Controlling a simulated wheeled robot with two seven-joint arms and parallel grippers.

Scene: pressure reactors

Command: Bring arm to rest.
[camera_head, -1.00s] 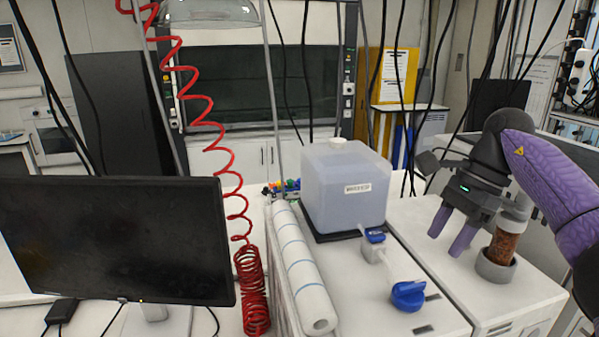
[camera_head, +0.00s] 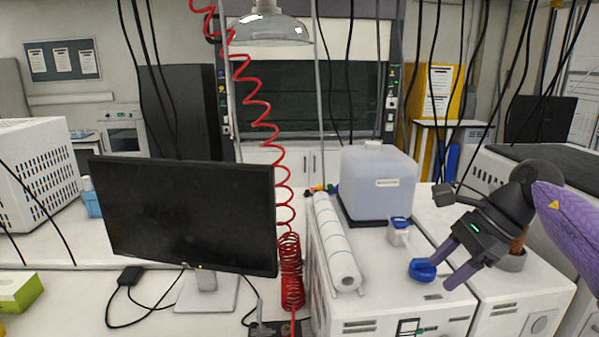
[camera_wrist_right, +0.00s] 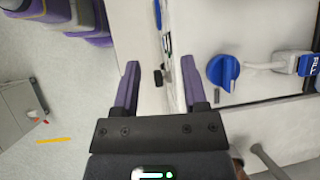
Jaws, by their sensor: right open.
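My right arm (camera_head: 575,215), purple with a black wrist, comes in from the right in the head view. Its gripper (camera_head: 437,274) points down and left over the front of the white cabinets. The two purple fingers are apart with nothing between them. In the right wrist view the open gripper (camera_wrist_right: 160,68) shows beside the blue knob (camera_wrist_right: 223,70), with a gap between them. In the head view the knob (camera_head: 421,270) lies close behind the fingertips. My left arm and gripper are not in view.
A container with brown contents stands in a grey round holder (camera_head: 512,263), partly hidden behind the gripper. A translucent tank (camera_head: 378,185), a paper roll (camera_head: 338,245), a red coiled hose (camera_head: 290,270) and a black monitor (camera_head: 190,215) stand further left.

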